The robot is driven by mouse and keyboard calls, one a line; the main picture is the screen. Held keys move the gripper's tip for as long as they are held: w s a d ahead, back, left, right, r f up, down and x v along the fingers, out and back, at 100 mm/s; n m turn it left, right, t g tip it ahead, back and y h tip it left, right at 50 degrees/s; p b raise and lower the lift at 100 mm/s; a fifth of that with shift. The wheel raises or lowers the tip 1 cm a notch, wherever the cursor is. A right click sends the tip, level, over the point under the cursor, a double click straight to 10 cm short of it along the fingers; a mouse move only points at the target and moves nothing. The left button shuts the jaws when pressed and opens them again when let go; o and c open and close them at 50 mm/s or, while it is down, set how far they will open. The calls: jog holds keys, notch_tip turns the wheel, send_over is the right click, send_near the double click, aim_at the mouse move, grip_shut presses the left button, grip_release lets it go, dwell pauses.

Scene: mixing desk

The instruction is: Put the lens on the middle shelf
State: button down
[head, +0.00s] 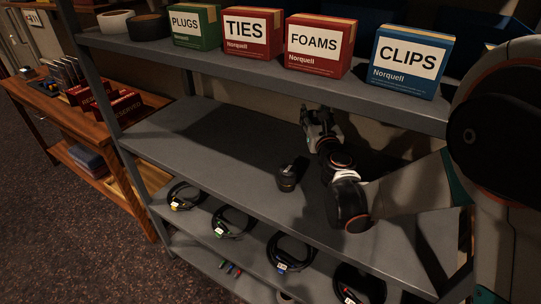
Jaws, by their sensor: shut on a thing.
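The middle shelf (190,135) is a wide dark grey board below the row of boxes. My arm reaches in from the right, and my gripper (316,115) is over the back part of this shelf, pointing away from the camera. It is shut on a small dark thing that seems to be the lens, mostly hidden by the fingers. I cannot tell whether it touches the shelf.
Boxes marked PLUGS (195,27), TIES (252,34), FOAMS (319,46) and CLIPS (411,62) stand on the upper shelf. Coiled cables (233,222) lie on the shelf below. The middle shelf's left part is clear. A grey post (96,85) bounds it on the left.

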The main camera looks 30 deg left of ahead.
jog(key=shift+w+d+f+m+t+h, duration=0.1)
jog(key=shift+d+m+t+h, duration=0.35)
jog(key=shift+h, duration=0.25)
notch_tip(320, 180, down, 10)
jog(key=b, duration=0.3)
jog(key=shift+b, duration=0.4)
jog(key=c, duration=0.9)
grip_release()
jog(key=shift+c, duration=0.2)
